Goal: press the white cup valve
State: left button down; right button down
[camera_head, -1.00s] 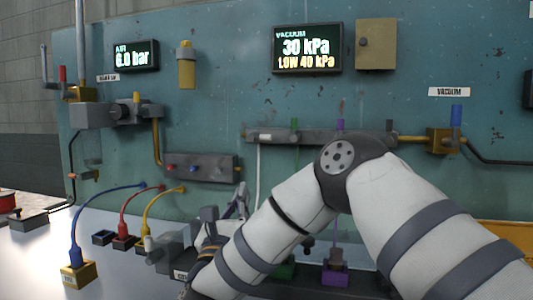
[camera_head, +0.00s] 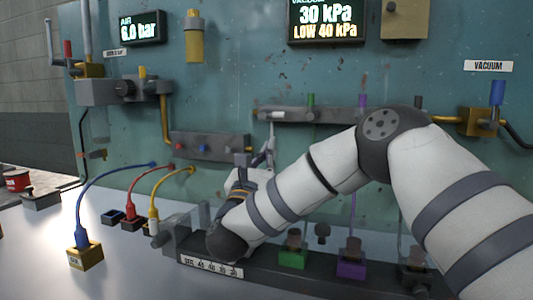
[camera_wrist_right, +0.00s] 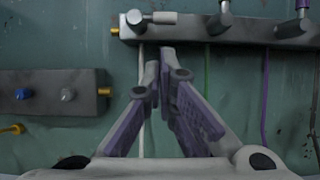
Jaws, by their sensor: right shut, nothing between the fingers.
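The white valve (camera_head: 277,115) is at the left end of a dark vacuum manifold on the teal panel. Its white handle lies sideways in the right wrist view (camera_wrist_right: 152,18), and a white tube hangs below it. My right gripper (camera_head: 269,148) is raised just below this valve. In the right wrist view its fingertips (camera_wrist_right: 158,66) are together and empty, a little below the manifold and in front of the white tube. Contact with the valve is not visible. My left gripper is not in view. Any white cup below is not visible; my right forearm covers part of that area.
Green (camera_head: 293,256) and purple (camera_head: 350,262) blocks stand on a dark rail under my right arm. A grey box with knobs (camera_head: 210,147) is on the panel to the left. Blue, red and yellow cables reach blocks on the table. The display (camera_head: 327,22) reads 30 kPa, LOW 40 kPa.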

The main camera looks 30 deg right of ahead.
aim_at(275, 114)
jog(key=x, duration=0.6)
jog(key=shift+a+r, duration=0.1)
jog(key=shift+r, duration=0.1)
